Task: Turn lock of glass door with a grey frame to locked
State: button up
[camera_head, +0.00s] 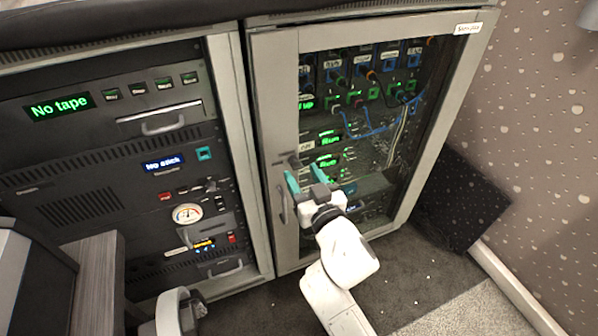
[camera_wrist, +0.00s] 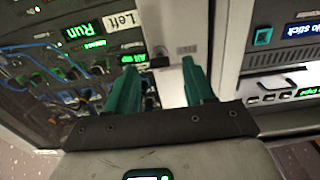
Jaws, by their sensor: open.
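The glass door with a grey frame (camera_head: 272,95) appears closed on the right-hand cabinet in the head view. A small dark lock knob (camera_head: 294,161) sits on its left frame strip, above a vertical handle (camera_head: 282,206). In the wrist view the grey frame (camera_wrist: 182,22) runs upright, and the dark lock knob (camera_wrist: 158,62) shows between the fingertips, beyond them. My gripper (camera_head: 305,180) is open and empty, its teal fingers close to the frame by the knob. The fingers also show in the wrist view (camera_wrist: 158,68). I cannot tell whether they touch the knob, or its exact turn.
Rack units with blue cables (camera_head: 365,130) show behind the glass. A left-hand rack (camera_head: 70,140) has displays and drawers. A dark speckled panel (camera_head: 460,195) stands at the right by the wall. Carpet (camera_head: 420,275) in front is clear.

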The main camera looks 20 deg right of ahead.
jog(key=shift+w, duration=1.25)
jog(key=shift+c, duration=0.2)
grip_shut()
